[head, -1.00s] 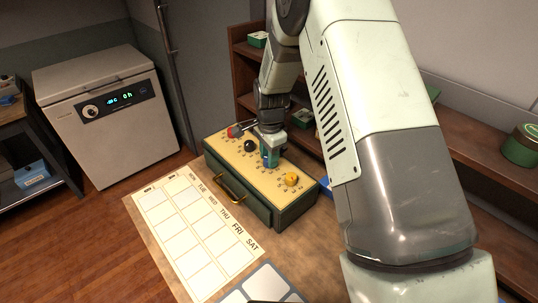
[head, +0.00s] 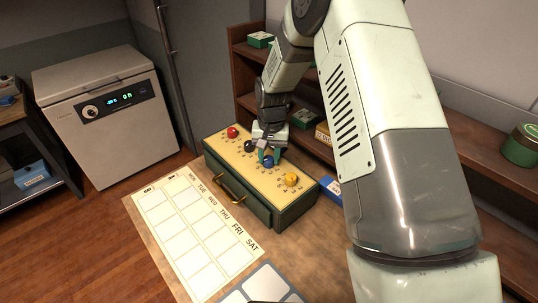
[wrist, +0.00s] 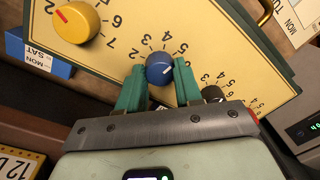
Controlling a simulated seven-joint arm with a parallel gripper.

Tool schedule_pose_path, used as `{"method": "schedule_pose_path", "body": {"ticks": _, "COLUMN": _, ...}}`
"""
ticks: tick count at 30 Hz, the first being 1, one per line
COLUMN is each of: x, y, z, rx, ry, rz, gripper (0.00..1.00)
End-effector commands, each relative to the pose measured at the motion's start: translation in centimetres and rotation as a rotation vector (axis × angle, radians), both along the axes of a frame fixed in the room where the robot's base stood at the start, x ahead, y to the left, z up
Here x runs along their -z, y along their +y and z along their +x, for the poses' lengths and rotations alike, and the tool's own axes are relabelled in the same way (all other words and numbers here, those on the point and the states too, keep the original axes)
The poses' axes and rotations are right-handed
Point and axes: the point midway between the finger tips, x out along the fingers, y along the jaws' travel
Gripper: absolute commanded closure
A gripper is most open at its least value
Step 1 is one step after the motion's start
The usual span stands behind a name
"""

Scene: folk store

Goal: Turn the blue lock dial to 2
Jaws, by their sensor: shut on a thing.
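The blue lock dial (head: 268,161) is on the yellow top panel of a dark green box (head: 286,212), between the black dial (head: 250,146) and the yellow dial (head: 291,180). My gripper (head: 268,157) is down at the blue dial. In the wrist view, the green fingers of my gripper (wrist: 160,88) are on either side of the blue dial (wrist: 159,66), shut on it. A short white mark shows on the dial, and the digits 5 and 4 are printed near it. I cannot tell exactly which number the mark points to.
The red dial (head: 232,132) is at the box's far left end. A brass handle (head: 230,188) is on the box's front. A weekly planner sheet (head: 190,232) lies before the box. A shelf (head: 240,60) stands behind, with a blue box (head: 330,190) near the panel's right end.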

Motion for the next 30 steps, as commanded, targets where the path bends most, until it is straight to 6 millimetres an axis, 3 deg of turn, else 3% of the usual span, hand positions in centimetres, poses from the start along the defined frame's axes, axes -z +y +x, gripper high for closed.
{"method": "schedule_pose_path", "body": {"ticks": 30, "x": 0.01, "y": 0.11, "z": 0.16, "rx": -0.966, "ry": -0.003, "rz": 0.000, "gripper": 0.96}}
